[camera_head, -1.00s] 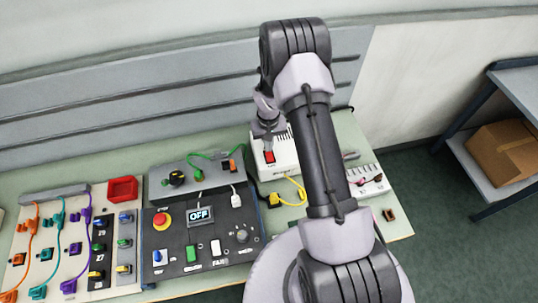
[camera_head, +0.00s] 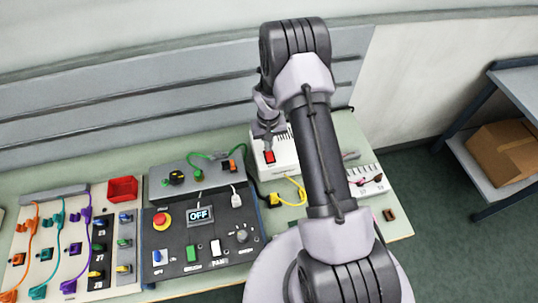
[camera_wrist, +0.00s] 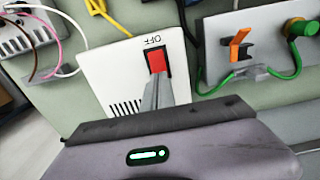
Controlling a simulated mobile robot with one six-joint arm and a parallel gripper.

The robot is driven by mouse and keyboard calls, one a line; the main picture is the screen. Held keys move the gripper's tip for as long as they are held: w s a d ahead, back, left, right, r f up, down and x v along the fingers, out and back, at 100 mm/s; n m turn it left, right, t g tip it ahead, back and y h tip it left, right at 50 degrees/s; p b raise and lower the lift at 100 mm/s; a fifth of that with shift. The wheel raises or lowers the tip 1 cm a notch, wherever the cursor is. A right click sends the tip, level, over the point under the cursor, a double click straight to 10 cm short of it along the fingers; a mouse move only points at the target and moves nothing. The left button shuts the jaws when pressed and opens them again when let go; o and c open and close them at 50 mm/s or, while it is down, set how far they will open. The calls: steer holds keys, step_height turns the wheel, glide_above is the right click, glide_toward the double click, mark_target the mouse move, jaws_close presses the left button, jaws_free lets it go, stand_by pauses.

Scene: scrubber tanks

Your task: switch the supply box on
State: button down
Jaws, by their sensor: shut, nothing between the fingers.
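The supply box is a white box (camera_head: 285,162) with vent slots, standing at the back of the bench, partly hidden behind my arm in the head view. It also shows in the wrist view (camera_wrist: 110,72). Its red rocker switch (camera_wrist: 154,62) is set in the top, with the word OFF printed beside it. My gripper (camera_wrist: 157,82) is shut and empty, with its fingertips at the edge of the red switch. I cannot tell whether they touch it. In the head view my gripper (camera_head: 269,146) is right above the switch (camera_head: 269,157).
A dark control panel (camera_head: 205,235) with a display reading OFF lies left of the box. A grey unit with a green cable (camera_head: 203,156) is beside the box. A yellow cable (camera_head: 294,190) runs in front. A white strip with cables (camera_wrist: 28,32) is nearby.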

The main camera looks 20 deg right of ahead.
steer(key=shift+f+b, duration=0.85)
steer(key=shift+f, duration=0.1)
stand_by(0.3)
steer(key=shift+r, duration=0.1)
steer(key=shift+r+p, duration=1.75)
steer(key=shift+r, duration=1.75)
steer(key=shift+s+f, duration=0.1)
